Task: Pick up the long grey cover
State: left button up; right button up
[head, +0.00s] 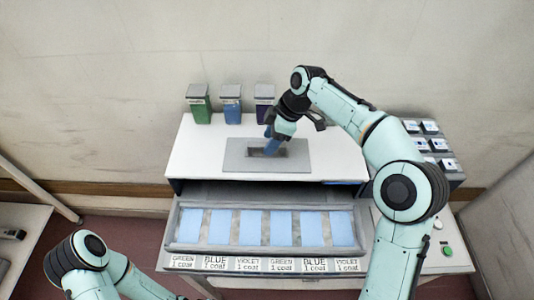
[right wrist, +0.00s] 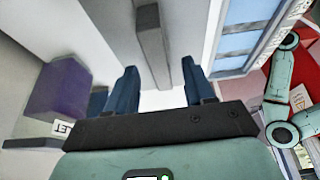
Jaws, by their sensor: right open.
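The long grey cover (head: 297,160) appears to be the flat grey plate lying on the white top of the cabinet, with a darker raised bar or slot at its middle. In the right wrist view a grey bar (right wrist: 152,50) stands out ahead of the fingers, apparently its handle. My right gripper (head: 270,146) points down over the middle of the plate. Its two blue fingers (right wrist: 160,88) are apart with nothing held, and the bar lies beyond the gap between them. Whether a finger touches it cannot be told. My left gripper is out of view; only its arm shows at bottom left.
Green (head: 201,108), blue (head: 231,109) and violet (head: 264,104) containers stand along the cabinet's back edge. Below, an open drawer (head: 190,252) holds several light blue panels above labelled tags. A button panel (head: 431,140) is at right. The white top is clear left of the plate.

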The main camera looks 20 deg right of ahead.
jog(key=shift+x, duration=1.5)
grip_shut()
jog(key=shift+r, duration=0.1)
